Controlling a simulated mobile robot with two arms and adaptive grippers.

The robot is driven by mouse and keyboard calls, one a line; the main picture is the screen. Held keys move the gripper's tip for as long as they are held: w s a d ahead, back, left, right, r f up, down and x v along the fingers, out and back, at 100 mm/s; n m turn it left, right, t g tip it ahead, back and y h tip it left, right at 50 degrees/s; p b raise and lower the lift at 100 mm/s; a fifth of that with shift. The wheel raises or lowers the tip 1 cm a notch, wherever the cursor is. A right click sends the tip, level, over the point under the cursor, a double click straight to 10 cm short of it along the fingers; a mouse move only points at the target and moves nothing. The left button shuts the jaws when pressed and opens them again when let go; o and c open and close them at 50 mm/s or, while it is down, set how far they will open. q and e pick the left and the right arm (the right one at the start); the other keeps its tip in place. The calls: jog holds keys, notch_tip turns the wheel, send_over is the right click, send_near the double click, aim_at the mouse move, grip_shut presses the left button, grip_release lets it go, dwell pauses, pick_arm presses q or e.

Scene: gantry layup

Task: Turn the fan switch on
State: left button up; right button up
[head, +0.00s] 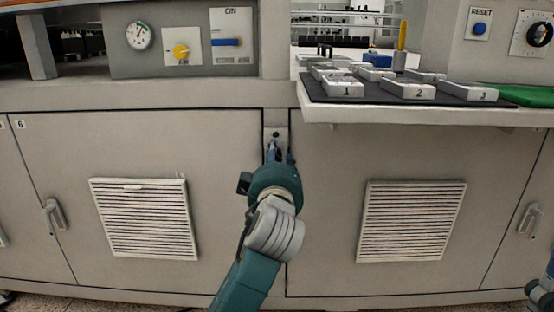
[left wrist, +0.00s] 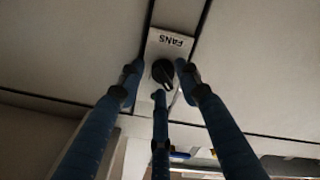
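The fan switch is a black round knob (left wrist: 163,72) on a pale plate labelled FANS, which appears upside down in the left wrist view. In the head view its plate (head: 282,131) is on the narrow post between two cabinet doors, and the dark knob (head: 275,135) shows just above my fingers. My left gripper (left wrist: 160,82) has its blue fingers spread, two on either side of the knob and one in front of its lower edge. Gaps show beside the knob; whether the front finger touches it I cannot tell. My left gripper in the head view (head: 276,155) partly hides the plate.
Vented cabinet doors (head: 226,150) lie on both sides. A shelf (head: 420,115) with a dark mat and numbered blocks juts out at the upper right. A panel (head: 158,71) with a gauge, yellow knob and blue-handled switch is at the upper left.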

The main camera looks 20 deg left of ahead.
pick_arm(q)
grip_shut()
jog(key=shift+r, duration=0.1)
